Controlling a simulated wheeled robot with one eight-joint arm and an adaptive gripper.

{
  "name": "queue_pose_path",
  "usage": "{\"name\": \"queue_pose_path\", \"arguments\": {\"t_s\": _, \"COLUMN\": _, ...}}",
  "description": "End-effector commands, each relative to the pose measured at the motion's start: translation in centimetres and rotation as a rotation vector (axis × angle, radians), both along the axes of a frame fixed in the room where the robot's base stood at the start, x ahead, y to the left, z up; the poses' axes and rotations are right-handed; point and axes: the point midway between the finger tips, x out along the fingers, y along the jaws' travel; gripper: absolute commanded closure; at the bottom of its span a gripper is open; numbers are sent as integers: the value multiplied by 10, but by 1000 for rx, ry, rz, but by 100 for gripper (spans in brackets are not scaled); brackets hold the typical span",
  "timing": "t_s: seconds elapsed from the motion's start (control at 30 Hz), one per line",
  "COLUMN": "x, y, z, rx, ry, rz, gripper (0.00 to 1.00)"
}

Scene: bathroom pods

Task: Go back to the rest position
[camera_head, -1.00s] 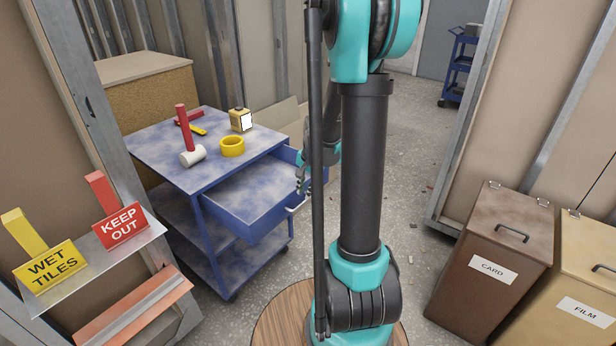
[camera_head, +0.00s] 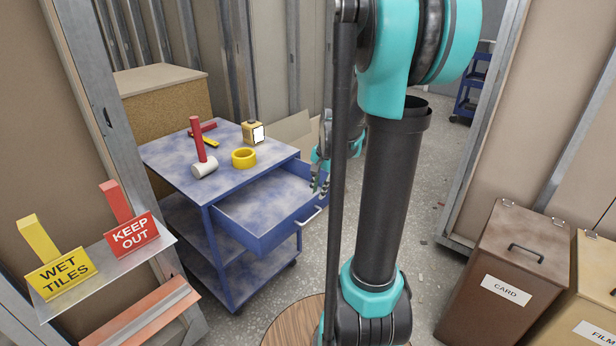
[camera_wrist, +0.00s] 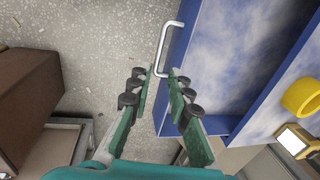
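My gripper (camera_wrist: 162,85) is open and empty in the wrist view, with its two green fingers apart. The silver handle (camera_wrist: 168,48) of the trolley's drawer shows beyond the fingertips, and nothing sits between the fingers. In the head view my gripper (camera_head: 318,182) is partly hidden behind my own arm. It is beside the open blue drawer (camera_head: 265,205), near its right end. The drawer is pulled out and looks empty. I cannot tell exactly how far the fingers are from the handle.
A shelf with signs (camera_head: 135,232) stands at the left. A brown CARD bin (camera_head: 520,250) and a FILM bin (camera_head: 590,270) stand at the right. Open floor lies behind my arm.

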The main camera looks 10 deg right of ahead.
Motion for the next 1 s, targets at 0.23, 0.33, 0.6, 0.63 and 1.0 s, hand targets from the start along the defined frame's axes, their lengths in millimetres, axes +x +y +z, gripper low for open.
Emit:
{"name": "queue_pose_path", "arguments": {"t_s": 0.23, "x": -53, "y": 20, "z": -6, "rx": -84, "ry": -76, "rz": 241, "gripper": 81}}
{"name": "queue_pose_path", "arguments": {"t_s": 0.33, "x": -87, "y": 29, "z": -14, "rx": -145, "ry": -124, "rz": 406, "gripper": 81}}
{"name": "queue_pose_path", "arguments": {"t_s": 0.6, "x": -157, "y": 43, "z": -39, "rx": -296, "ry": -221, "rz": 769, "gripper": 81}}
{"name": "queue_pose_path", "arguments": {"t_s": 0.63, "x": -161, "y": 43, "z": -41, "rx": -308, "ry": -228, "rz": 795, "gripper": 81}}
{"name": "queue_pose_path", "arguments": {"t_s": 1.0, "x": -175, "y": 44, "z": -48, "rx": -347, "ry": -248, "rz": 883, "gripper": 81}}
